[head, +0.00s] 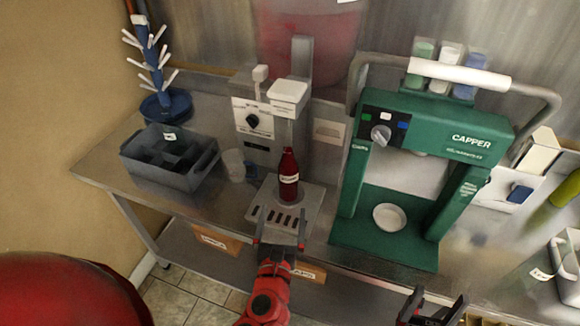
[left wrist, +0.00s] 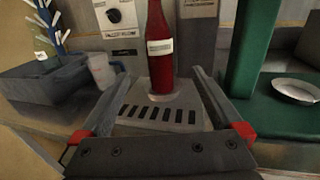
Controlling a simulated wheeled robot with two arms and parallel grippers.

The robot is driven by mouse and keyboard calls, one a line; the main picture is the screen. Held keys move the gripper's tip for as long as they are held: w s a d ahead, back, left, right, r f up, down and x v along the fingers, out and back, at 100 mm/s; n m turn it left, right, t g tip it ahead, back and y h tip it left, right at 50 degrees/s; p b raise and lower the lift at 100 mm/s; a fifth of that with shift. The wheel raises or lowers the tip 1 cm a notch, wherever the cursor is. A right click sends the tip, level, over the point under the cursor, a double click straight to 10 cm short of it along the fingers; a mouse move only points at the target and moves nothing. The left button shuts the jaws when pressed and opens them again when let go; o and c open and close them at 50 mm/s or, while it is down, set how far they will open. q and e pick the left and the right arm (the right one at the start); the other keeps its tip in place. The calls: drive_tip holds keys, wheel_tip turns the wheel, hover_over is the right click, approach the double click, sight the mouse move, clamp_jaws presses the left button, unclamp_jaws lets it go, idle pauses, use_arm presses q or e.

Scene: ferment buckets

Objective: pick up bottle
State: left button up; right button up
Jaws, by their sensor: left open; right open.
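A dark red bottle (head: 288,177) with a pale label stands upright on the slotted drip tray (head: 262,220) of the filler machine (head: 262,125). In the left wrist view the bottle (left wrist: 160,60) stands straight ahead, beyond the fingertips, with its top cut off by the frame. My left gripper (head: 280,236) is open and empty at the front of the drip tray, low and in front of the bottle. Its fingers point toward the bottle with a gap between. My right gripper (head: 437,305) is open and empty at the bottom edge of the head view, in front of the table.
A green capper (head: 385,235) stands close to the right of the filler. A grey divided crate (head: 190,183), a clear cup (head: 233,163) and a blue bottle tree (head: 165,105) are on the left. A white-and-grey container (head: 567,265) stands at the far right.

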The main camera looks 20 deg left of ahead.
sight(288, 182)
use_arm(q)
drive_tip(key=p+x, duration=0.2)
drive_tip(key=x, duration=0.9)
drive_tip(key=shift+w+r+p, duration=0.1)
drive_tip(key=shift+r+p, duration=0.1)
drive_tip(key=shift+p, duration=0.2)
drive_tip(key=p+x, duration=0.2)
drive_tip(key=x, duration=0.3)
drive_tip(key=shift+w+a+r, duration=0.1)
drive_tip(key=shift+w+r, duration=0.05)
drive_tip(key=shift+w, duration=0.1)
clamp_jaws()
